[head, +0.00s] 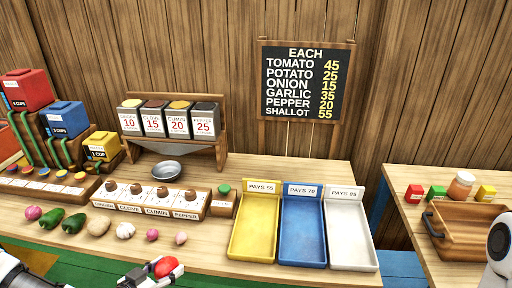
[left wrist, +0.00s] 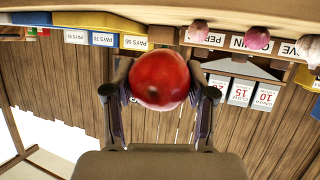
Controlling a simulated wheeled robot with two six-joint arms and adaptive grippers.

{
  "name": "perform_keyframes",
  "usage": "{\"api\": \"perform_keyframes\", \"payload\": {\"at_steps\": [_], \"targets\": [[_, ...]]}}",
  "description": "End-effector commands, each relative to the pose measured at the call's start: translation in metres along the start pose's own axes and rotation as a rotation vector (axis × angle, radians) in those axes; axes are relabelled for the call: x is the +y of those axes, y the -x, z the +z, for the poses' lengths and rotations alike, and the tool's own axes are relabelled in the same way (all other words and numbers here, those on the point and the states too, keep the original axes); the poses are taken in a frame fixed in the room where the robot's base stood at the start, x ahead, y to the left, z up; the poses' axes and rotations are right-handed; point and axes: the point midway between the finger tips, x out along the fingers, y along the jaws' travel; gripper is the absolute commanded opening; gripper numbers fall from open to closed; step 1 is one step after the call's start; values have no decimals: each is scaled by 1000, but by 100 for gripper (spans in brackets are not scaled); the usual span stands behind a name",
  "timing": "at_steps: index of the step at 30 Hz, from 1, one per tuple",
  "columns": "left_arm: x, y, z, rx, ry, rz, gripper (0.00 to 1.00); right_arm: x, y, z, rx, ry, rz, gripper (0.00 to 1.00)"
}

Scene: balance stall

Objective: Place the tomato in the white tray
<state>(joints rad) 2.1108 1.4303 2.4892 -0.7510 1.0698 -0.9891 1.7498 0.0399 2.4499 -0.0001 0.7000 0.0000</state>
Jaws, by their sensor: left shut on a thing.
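The red tomato (head: 166,267) is at the bottom of the head view, in my left gripper (head: 150,272). In the left wrist view the tomato (left wrist: 159,80) sits between the two fingers of my left gripper (left wrist: 160,90), which are shut on it. The tomato is in front of the counter's near edge in the head view. The white tray (head: 349,222) stands at the right end of the counter, labelled "PAYS 85". It looks empty. My right gripper does not show; only a white piece of my arm (head: 498,245) is at the right edge.
A yellow tray (head: 254,226) and a blue tray (head: 296,230) stand left of the white one, both empty. Peppers (head: 73,223), a potato (head: 98,226), garlic (head: 125,230) and other produce line the counter's front. A metal bowl (head: 166,171) is behind. A wooden crate (head: 465,232) stands on the right table.

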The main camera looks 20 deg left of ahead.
Motion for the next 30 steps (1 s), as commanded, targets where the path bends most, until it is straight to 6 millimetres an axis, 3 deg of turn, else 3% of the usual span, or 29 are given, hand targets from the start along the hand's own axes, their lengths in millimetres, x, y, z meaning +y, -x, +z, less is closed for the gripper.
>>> {"api": "perform_keyframes", "payload": {"at_steps": [8,16,24,30], "targets": [[52,-33,-28,-23,-122,263,19,0,-2,0,0,0,0,40],[118,-81,-45,-38,-206,474,19,0,-4,0,0,0,0,40],[181,-120,-65,-28,-168,390,19,0,-6,0,0,0,0,40],[198,-134,-87,-7,-86,188,19,0,-6,0,0,0,0,40]]}}
